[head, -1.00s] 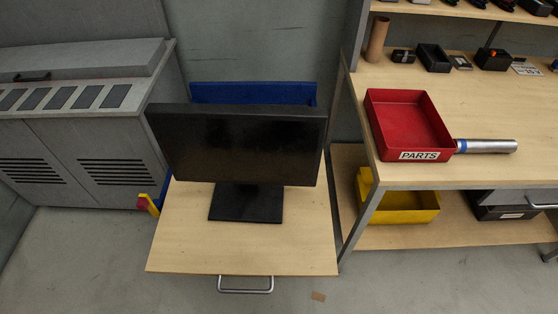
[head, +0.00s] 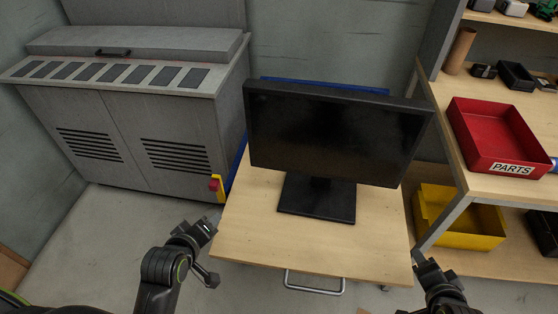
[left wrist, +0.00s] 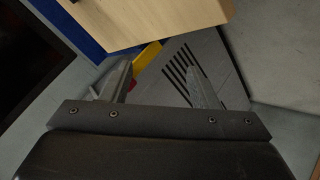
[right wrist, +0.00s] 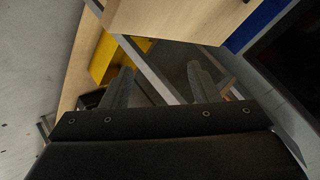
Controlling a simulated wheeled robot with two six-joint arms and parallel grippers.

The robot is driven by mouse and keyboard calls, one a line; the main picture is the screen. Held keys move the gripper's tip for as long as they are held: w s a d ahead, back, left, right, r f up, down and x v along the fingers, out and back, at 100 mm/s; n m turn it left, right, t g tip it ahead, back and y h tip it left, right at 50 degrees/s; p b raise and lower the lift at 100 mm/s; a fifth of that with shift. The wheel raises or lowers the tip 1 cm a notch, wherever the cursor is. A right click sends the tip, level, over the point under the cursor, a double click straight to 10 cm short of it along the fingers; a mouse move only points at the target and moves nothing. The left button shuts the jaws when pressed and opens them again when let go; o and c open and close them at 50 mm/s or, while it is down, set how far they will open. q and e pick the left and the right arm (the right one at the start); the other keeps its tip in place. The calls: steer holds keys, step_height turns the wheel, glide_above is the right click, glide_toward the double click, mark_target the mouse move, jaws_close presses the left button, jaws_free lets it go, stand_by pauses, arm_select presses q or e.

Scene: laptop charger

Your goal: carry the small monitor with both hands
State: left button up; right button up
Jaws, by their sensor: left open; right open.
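The small black monitor (head: 335,132) stands upright on its square base (head: 317,197) on a light wooden cart top (head: 255,238), screen facing me. My left gripper (head: 208,232) is at the cart's left edge, apart from the monitor; in the left wrist view its fingers (left wrist: 155,80) are spread and empty. My right gripper (head: 424,262) is at the cart's front right corner, also apart from the monitor; in the right wrist view its fingers (right wrist: 160,80) are spread and empty. The monitor's dark screen shows partly at the edge of both wrist views.
A grey cabinet (head: 130,130) with a red and yellow switch (head: 216,187) stands left of the cart. On the right, a workbench holds a red parts bin (head: 500,138), with a yellow bin (head: 458,218) on its lower shelf. The cart has a metal front handle (head: 314,287).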

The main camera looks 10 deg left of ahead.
arm_select(q)
steer(key=w+d+r+n+t, duration=0.3)
steer(key=w+r+n+t, duration=0.2)
steer(key=w+r+n, duration=0.2)
step_height(320, 180, up, 2)
steer(key=shift+w+d+r+n+h, duration=0.15)
steer(key=shift+w+n+h, duration=0.2)
steer(key=shift+w, duration=0.25)
arm_select(e)
steer(key=w+a+r+m+t, duration=0.3)
steer(key=w+r+m+t, duration=0.2)
steer(key=w+r+m, duration=0.2)
step_height(320, 180, up, 2)
steer(key=shift+w+r+m+y, duration=0.1)
steer(key=shift+w+m+y, duration=0.25)
steer(key=shift+w, duration=0.25)
steer(key=shift+a, duration=0.15)
arm_select(q)
steer(key=d+x, duration=0.1)
steer(key=x, duration=1.3)
steer(key=shift+d, duration=0.2)
arm_select(e)
steer(key=a+x, duration=0.1)
steer(key=x, duration=1.3)
steer(key=shift+a, duration=0.15)
arm_select(q)
steer(key=shift+f, duration=0.2)
steer(key=shift+d, duration=0.4)
arm_select(e)
steer(key=shift+a, duration=0.4)
